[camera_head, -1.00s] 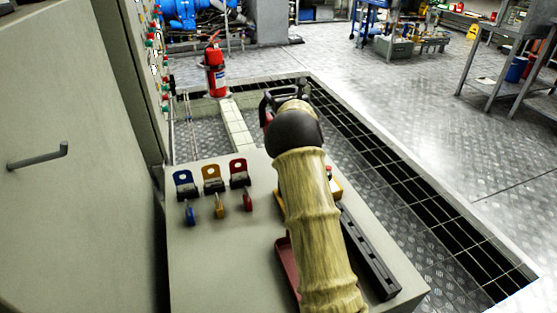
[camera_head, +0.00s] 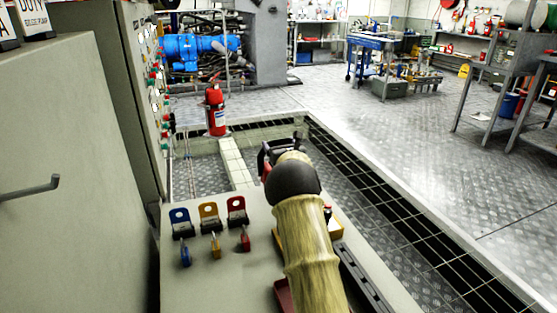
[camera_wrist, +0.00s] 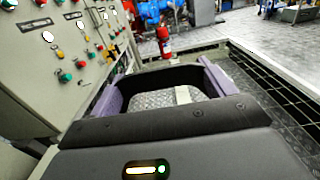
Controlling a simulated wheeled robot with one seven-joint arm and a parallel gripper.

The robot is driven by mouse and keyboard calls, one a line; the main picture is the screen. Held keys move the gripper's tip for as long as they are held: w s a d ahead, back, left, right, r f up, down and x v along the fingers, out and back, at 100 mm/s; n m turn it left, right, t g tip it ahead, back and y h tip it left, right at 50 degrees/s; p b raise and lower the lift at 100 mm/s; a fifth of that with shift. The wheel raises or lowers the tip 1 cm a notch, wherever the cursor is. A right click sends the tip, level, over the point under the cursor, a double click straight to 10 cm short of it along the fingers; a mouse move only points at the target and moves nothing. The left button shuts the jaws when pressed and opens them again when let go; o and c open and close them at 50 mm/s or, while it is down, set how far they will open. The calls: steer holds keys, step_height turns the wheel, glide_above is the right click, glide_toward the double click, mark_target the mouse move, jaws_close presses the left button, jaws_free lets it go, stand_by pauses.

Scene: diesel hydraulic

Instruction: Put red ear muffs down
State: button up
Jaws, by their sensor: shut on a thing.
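My gripper (camera_head: 281,147) is at the end of my arm, above the far edge of a grey cabinet top (camera_head: 205,285), mostly hidden behind my wrist in the head view. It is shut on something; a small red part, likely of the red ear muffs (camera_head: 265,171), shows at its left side. In the wrist view, a dark band spans between two purple-grey pieces at my gripper (camera_wrist: 165,78). I cannot tell from that view which parts belong to the ear muffs. Their full shape is hidden.
Blue, yellow and red padlocks with hasps (camera_head: 209,218) sit on the cabinet's left side. A dark rail (camera_head: 362,280) and a yellow item (camera_head: 335,229) lie right of my arm. A red fire extinguisher (camera_head: 216,112) stands beyond. A control panel is left; open floor is right.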

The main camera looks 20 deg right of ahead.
steer(key=shift+d+f, duration=0.2)
steer(key=shift+f, duration=0.25)
steer(key=shift+a+f+b, duration=0.15)
steer(key=shift+f+b, duration=0.8)
steer(key=shift+f, duration=1.2)
steer(key=o, duration=1.5)
steer(key=shift+s, duration=0.15)
steer(key=s+p, duration=0.2)
steer(key=s, duration=0.9)
steer(key=shift+s, duration=0.4)
